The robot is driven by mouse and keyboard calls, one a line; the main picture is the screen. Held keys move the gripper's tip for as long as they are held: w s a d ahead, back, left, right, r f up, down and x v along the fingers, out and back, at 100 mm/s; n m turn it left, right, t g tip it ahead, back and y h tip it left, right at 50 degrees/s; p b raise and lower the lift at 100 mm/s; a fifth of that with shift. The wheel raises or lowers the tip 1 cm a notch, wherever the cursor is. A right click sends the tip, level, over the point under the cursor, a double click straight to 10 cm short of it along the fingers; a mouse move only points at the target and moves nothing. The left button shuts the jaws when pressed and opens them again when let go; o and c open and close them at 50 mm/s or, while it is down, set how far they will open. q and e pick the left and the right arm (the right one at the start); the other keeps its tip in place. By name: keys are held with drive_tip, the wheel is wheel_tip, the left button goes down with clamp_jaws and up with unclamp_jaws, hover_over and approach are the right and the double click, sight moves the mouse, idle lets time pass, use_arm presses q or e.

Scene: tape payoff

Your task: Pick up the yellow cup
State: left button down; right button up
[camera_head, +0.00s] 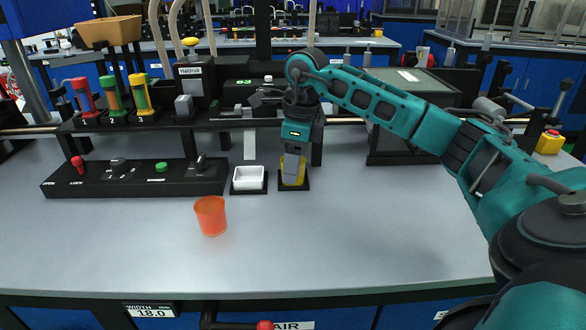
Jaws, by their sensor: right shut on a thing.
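The yellow cup (302,175) stands on a small black pad (294,188) near the middle of the bench. My right gripper (293,172) reaches down over it from above and is shut on it. The gripper covers much of the cup, and only its yellow edges show. I cannot tell whether the cup is touching the pad or slightly above it. My left gripper is not in view.
An orange cup (210,216) stands in front. A white tray (249,178) is just left of the yellow cup. A black control panel (135,178) with knobs lies at left, with a machine (200,85) behind. The bench's front right is clear.

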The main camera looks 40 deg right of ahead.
drive_tip(key=shift+r, duration=0.1)
